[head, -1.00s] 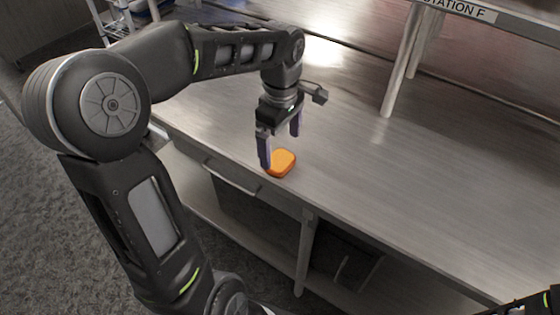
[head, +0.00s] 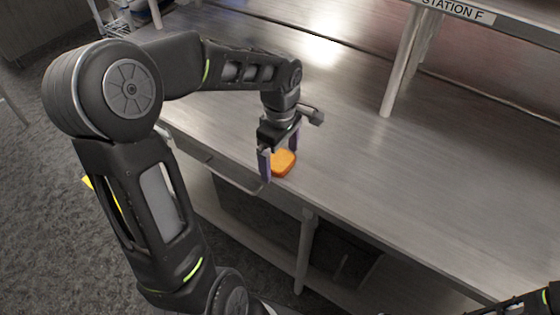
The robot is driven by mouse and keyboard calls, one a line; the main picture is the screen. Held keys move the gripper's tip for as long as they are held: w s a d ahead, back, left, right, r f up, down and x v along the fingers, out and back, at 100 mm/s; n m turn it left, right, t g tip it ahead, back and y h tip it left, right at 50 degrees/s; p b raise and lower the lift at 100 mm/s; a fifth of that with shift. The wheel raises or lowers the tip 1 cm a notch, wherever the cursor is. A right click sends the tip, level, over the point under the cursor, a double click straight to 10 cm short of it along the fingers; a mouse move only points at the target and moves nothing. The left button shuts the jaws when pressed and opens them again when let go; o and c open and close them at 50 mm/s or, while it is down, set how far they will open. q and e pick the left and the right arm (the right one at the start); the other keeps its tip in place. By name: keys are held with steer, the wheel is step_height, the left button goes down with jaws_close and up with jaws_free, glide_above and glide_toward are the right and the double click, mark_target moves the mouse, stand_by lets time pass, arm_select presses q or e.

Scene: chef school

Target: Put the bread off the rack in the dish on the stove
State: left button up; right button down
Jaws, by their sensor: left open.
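The bread (head: 284,163), a small orange-brown rounded block, lies on the steel worktop near its front edge. My left gripper (head: 280,166) is open and points down at the bread. One finger is in front of the bread's left side and the other is behind it, so the bread appears partly between them; I cannot tell whether they touch it. Part of my right arm shows at the lower right corner, but its fingers are not clear. No rack, dish or stove is in view.
The steel worktop (head: 400,190) is clear to the right of the bread. A shelf post (head: 402,70) stands on it at the back, under a shelf labelled Station F (head: 455,10). A drawer handle (head: 232,176) sticks out below the front edge.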

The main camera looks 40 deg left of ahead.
mark_target(280, 160)
arm_select(q)
steer(key=shift+c, duration=0.5)
steer(key=c, duration=1.5)
steer(key=shift+o, duration=0.2)
step_height(280, 160, up, 10)
steer(key=shift+b, duration=0.45)
